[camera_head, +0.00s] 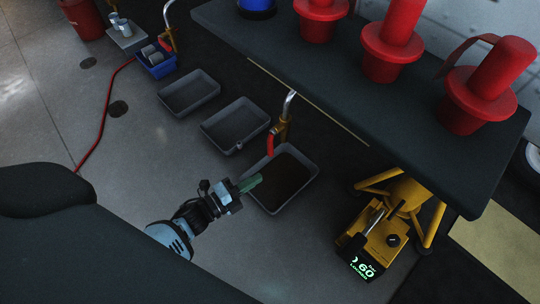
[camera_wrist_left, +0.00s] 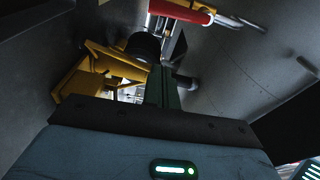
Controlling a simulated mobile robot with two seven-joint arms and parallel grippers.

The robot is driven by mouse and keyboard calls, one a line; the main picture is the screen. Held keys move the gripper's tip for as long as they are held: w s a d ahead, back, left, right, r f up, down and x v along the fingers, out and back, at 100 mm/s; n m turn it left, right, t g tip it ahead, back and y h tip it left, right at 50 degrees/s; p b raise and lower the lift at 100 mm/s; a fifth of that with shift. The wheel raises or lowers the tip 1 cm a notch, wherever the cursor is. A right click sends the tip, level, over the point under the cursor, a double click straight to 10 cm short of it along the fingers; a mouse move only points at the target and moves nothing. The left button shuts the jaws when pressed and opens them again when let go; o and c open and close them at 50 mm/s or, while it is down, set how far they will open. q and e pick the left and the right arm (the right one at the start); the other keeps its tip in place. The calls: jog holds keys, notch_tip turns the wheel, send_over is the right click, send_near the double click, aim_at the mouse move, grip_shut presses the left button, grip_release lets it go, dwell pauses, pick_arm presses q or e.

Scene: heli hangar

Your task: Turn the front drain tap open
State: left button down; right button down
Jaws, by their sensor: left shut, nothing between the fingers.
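The front drain tap (camera_head: 284,125) has a yellow body, a silver upper end and a red handle (camera_head: 270,145) that hangs down in the head view. It stands at the back edge of a grey tray (camera_head: 305,188) with dark contents. My left gripper (camera_head: 250,183) has green fingers, which are shut and empty over the tray's left side, apart from the red handle. In the left wrist view, the fingers (camera_wrist_left: 161,88) point toward a red bar (camera_wrist_left: 180,11), which looks like the tap handle. My right gripper is not in view.
A yellow jack-like device (camera_head: 385,240) with a lit display stands at the right. Two empty grey trays (camera_head: 188,93) (camera_head: 236,124) lie behind left. Another tap (camera_head: 168,35) stands farther back. Left floor is mostly clear.

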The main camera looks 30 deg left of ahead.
aim_at(271, 151)
pick_arm(q)
jog(key=b+x, duration=0.3)
jog(key=x, duration=0.7)
jog(key=shift+w+a+b, duration=0.15)
jog(key=shift+a+b, duration=0.05)
jog(key=shift+a, duration=0.8)
jog(key=shift+w+a+b, duration=0.15)
jog(key=shift+a, duration=0.85)
jog(key=shift+w+a+m+b, duration=0.15)
jog(key=shift+a+m+b, duration=0.2)
jog(key=shift+a+m, duration=0.25)
jog(key=shift+a, duration=0.15)
